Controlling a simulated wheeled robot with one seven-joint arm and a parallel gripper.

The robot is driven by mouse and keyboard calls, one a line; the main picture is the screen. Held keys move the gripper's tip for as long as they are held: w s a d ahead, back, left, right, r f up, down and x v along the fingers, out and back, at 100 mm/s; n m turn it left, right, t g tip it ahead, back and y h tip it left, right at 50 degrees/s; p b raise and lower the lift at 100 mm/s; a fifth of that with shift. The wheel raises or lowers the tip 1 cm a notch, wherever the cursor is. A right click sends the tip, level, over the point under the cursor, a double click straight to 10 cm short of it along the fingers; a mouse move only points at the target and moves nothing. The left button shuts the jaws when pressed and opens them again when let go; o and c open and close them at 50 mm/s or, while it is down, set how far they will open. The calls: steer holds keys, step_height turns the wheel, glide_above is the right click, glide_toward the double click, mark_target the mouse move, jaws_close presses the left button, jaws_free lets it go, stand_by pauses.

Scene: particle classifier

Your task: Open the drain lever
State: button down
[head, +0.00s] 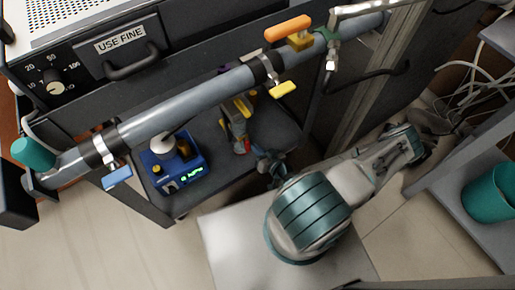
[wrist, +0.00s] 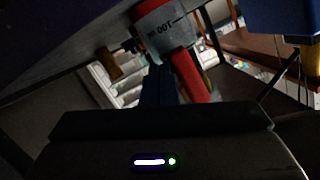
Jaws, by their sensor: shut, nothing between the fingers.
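A red lever-like handle (wrist: 190,76) hangs below a grey cylinder (wrist: 172,28) with dark lettering in the wrist view. In the head view a small red part (head: 241,147) shows at the lower end of a grey and yellow fitting (head: 236,122) under the pipe. No label marks it as the drain lever. My gripper (head: 268,160) is just right of and below this red part. In the wrist view my gripper's fingers (wrist: 158,84) are together and empty, just left of the red handle. Whether they touch it I cannot tell.
A grey pipe (head: 190,98) crosses above, with orange (head: 288,28), yellow (head: 283,89) and blue (head: 117,178) handles. A blue device (head: 174,168) with a lit display stands on the dark shelf (head: 262,132). A post (head: 372,85) rises on the right.

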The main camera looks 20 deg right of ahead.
steer(key=s+d+r+p, duration=0.4)
steer(key=s+d+r, duration=0.2)
steer(key=d+r, duration=0.3)
step_height(320, 180, up, 2)
steer(key=shift+s+d+p, duration=0.3)
steer(key=shift+s+p, duration=0.05)
